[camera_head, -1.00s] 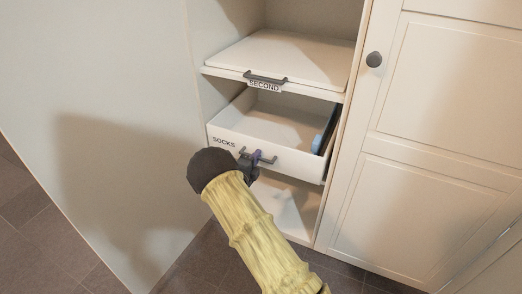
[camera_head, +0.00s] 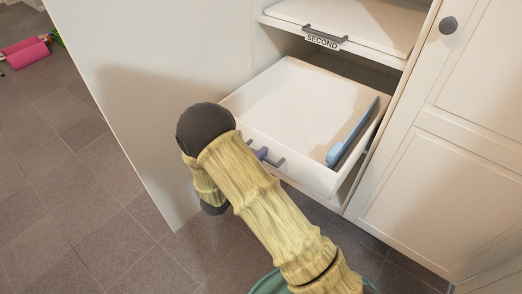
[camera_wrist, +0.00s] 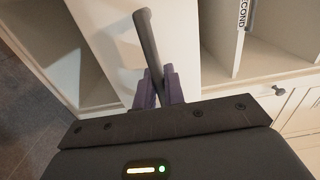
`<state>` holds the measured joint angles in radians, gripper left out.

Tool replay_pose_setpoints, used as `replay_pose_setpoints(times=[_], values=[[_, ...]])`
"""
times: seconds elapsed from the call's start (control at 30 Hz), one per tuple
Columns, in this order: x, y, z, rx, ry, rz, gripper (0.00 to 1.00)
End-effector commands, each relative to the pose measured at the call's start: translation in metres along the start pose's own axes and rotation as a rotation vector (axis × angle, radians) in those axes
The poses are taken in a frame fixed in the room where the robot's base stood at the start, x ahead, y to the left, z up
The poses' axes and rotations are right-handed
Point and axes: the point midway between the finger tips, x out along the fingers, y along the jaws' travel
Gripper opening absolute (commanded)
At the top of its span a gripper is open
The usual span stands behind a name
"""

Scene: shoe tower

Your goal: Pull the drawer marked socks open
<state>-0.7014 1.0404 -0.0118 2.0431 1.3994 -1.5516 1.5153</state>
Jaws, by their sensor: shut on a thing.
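The socks drawer (camera_head: 288,108) stands well out of the cabinet in the head view, an open white box. Its front label is hidden behind my arm now. A blue flat thing (camera_head: 352,134) leans inside along its right wall. My gripper (camera_head: 262,153) is shut on the drawer's dark bar handle (camera_head: 279,163). In the wrist view my purple fingers (camera_wrist: 158,88) close around the handle bar (camera_wrist: 148,45), which runs up between them. Part of the handle is hidden by my arm in the head view.
The drawer marked SECOND (camera_head: 345,22) is above, closed. A cabinet door with a round knob (camera_head: 448,25) is at the right. Open tiled floor (camera_head: 60,200) lies to the left, with a pink roll (camera_head: 27,55) far back.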

Motion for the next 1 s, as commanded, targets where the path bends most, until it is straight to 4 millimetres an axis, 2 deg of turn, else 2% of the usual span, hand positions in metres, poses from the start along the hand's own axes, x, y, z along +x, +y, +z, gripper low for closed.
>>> replay_pose_setpoints(times=[0.37, 0.4, 0.5, 0.83, 1.0], values=[[-0.001, 0.002, -0.003, -0.002, 0.008, 0.004, 0.0], [0.0, 0.002, -0.003, -0.002, 0.009, 0.004, 0.15], [0.0, 0.001, -0.002, -0.001, 0.008, 0.003, 0.33], [-0.003, 0.0, -0.001, 0.0, 0.004, 0.002, 0.33], [-0.018, -0.001, 0.0, -0.001, 0.003, 0.002, 0.33]])
